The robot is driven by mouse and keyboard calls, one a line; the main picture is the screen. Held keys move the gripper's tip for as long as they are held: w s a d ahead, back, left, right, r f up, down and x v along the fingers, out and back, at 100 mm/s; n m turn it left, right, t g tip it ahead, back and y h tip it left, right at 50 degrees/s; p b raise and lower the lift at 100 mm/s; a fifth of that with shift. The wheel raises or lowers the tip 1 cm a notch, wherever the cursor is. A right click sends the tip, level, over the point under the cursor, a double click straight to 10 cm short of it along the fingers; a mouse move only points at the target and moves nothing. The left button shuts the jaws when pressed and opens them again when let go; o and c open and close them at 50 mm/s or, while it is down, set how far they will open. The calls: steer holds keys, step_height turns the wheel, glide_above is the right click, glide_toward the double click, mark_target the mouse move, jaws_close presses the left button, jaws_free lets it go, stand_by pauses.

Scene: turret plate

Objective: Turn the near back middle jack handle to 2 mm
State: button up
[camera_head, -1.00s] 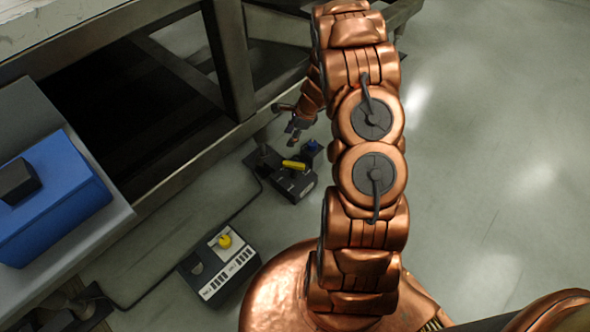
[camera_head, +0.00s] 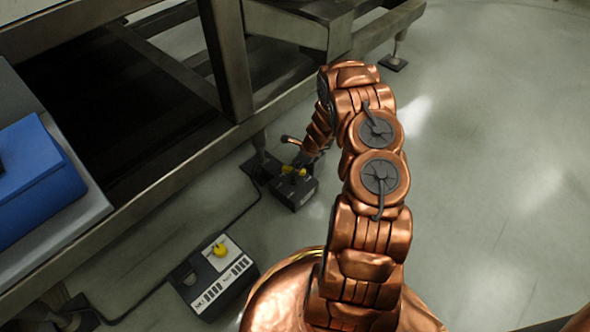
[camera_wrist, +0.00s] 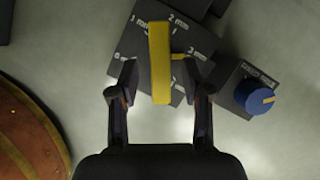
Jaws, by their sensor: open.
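The jack box (camera_head: 298,192) is a dark block on the floor by a table foot, with a yellow bar handle on top. In the wrist view the yellow handle (camera_wrist: 160,75) stands lengthwise, over a dark face (camera_wrist: 128,52) with several white mm labels. My gripper (camera_wrist: 160,75) is open, with one finger on each side of the handle and a gap on both sides. In the head view my arm partly hides the gripper and box.
A blue knob (camera_wrist: 256,97) on a dark block sits right of the handle. Another dark box with a white labelled panel (camera_head: 225,279) and yellow knob (camera_head: 220,250) lies nearer on the floor. The table frame (camera_head: 170,160) rises at left; open floor (camera_head: 480,180) lies right.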

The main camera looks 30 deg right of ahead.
steer(key=shift+w+a+f, duration=0.2)
steer(key=shift+w+f, duration=0.05)
steer(key=shift+f, duration=0.4)
steer(key=shift+c, duration=0.3)
jaws_close()
